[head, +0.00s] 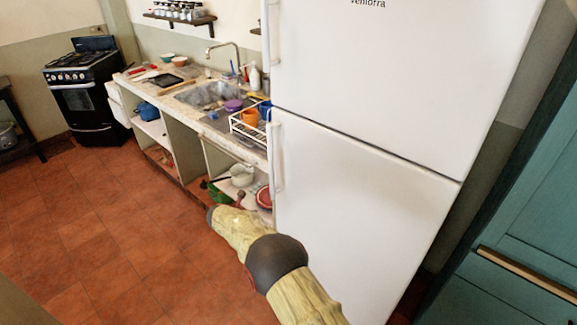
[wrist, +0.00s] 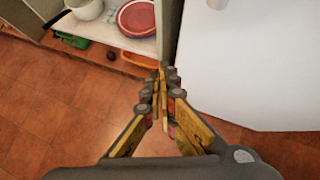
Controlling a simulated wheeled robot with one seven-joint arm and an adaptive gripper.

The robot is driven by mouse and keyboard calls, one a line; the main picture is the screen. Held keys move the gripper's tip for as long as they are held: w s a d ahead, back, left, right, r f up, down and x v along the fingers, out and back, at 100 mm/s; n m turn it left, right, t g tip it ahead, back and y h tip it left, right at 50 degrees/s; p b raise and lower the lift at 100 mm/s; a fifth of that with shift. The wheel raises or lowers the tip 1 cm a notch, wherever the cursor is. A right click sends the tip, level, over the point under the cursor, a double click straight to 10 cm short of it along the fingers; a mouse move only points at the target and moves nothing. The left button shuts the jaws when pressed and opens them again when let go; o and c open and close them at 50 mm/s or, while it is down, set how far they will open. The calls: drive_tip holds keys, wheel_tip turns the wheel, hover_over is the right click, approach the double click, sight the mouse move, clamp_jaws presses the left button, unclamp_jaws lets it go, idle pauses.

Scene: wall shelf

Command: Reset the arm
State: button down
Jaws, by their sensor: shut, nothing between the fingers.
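My gripper (wrist: 161,72) is in the middle of the wrist view, its two yellow-and-grey fingers closed together with nothing between them. It hangs above the tiled floor, in front of the open lower shelf and to the left of the fridge. In the head view my arm (head: 288,272) reaches up from the bottom edge, in front of the fridge door. The gripper's fingers cannot be made out in the head view.
The white fridge (head: 365,190) stands close to the right of my arm. The counter (head: 140,88) with sink (head: 207,93) and dish rack (head: 247,128) runs to its left. The lower shelf holds a red dish (wrist: 138,18) and a white pot (wrist: 84,8). The floor (head: 90,220) at left is clear.

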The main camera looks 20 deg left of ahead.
drive_tip(key=s+a+f+n+g+y, duration=0.15)
drive_tip(key=s+a+n+y, duration=0.55)
drive_tip(key=n, duration=0.8)
drive_tip(key=s+d+r+n+g, duration=0.45)
drive_tip(key=s+r+n, duration=0.35)
drive_tip(key=n, duration=0.4)
drive_tip(key=s+d+r+n+t+h, duration=0.1)
drive_tip(key=s+d+r, duration=0.8)
drive_tip(key=d, duration=1)
drive_tip(key=s+d+r+n+h, duration=0.3)
drive_tip(key=s+d+r, duration=0.6)
drive_tip(key=d, duration=1.1)
drive_tip(key=s+d+r+n+t+h, duration=0.1)
drive_tip(key=s+d+r+n, duration=0.4)
drive_tip(key=d, duration=1.4)
drive_tip(key=s+r+h, duration=0.1)
drive_tip(key=s+r, duration=0.3)
drive_tip(key=s, duration=0.1)
drive_tip(key=shift+d+r+n+t, duration=0.15)
drive_tip(key=shift+r+n+t, duration=0.15)
